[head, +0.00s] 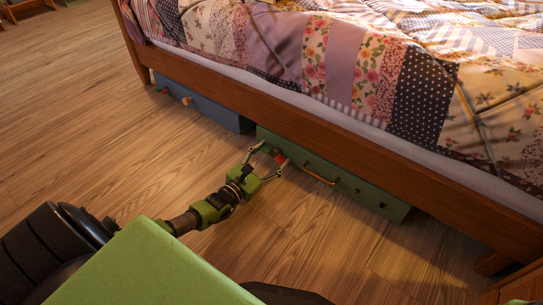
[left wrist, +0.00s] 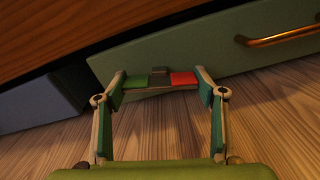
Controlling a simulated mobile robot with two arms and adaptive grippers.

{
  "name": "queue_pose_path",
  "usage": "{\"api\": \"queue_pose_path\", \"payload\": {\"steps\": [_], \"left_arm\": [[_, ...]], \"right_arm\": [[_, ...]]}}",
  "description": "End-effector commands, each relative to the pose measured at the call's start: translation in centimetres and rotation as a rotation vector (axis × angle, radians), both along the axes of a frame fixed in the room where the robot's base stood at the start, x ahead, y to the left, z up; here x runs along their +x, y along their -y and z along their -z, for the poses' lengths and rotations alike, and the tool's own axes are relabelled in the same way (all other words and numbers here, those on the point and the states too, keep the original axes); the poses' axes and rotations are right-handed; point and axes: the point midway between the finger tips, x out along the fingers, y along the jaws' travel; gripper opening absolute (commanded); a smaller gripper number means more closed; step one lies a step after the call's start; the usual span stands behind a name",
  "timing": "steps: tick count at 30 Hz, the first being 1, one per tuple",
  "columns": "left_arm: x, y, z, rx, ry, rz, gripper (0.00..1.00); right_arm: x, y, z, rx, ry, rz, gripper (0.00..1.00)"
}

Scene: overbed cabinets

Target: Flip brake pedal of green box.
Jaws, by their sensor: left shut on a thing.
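The green box (head: 342,186) lies under the bed, its long front face showing below the bed rail; the same face shows in the left wrist view (left wrist: 210,60). Its brake pedal (left wrist: 160,80), a small bar with a green end, a dark middle and a red end, sits low on the left part of that face. My left gripper (head: 274,161) reaches the pedal from the front. In the left wrist view its two fingers (left wrist: 158,88) stand wide apart, one at the green end and one at the red end, shut on the pedal. My right gripper is in neither view.
A copper-coloured handle (head: 320,174) sticks out from the box front, right of the pedal. A blue-grey box (head: 207,105) stands under the bed to the left. The wooden bed rail (head: 330,128) overhangs both boxes. The wooden floor (head: 110,130) in front is clear.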

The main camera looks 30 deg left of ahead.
Motion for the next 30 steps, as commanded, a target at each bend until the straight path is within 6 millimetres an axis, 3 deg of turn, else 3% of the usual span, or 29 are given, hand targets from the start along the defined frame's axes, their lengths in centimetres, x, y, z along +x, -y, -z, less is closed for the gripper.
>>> {"api": "queue_pose_path", "payload": {"steps": [30], "left_arm": [[0.02, -0.15, -0.01, -0.48, -0.038, 0.0, 0.42]], "right_arm": [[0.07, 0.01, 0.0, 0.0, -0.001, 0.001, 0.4]]}}
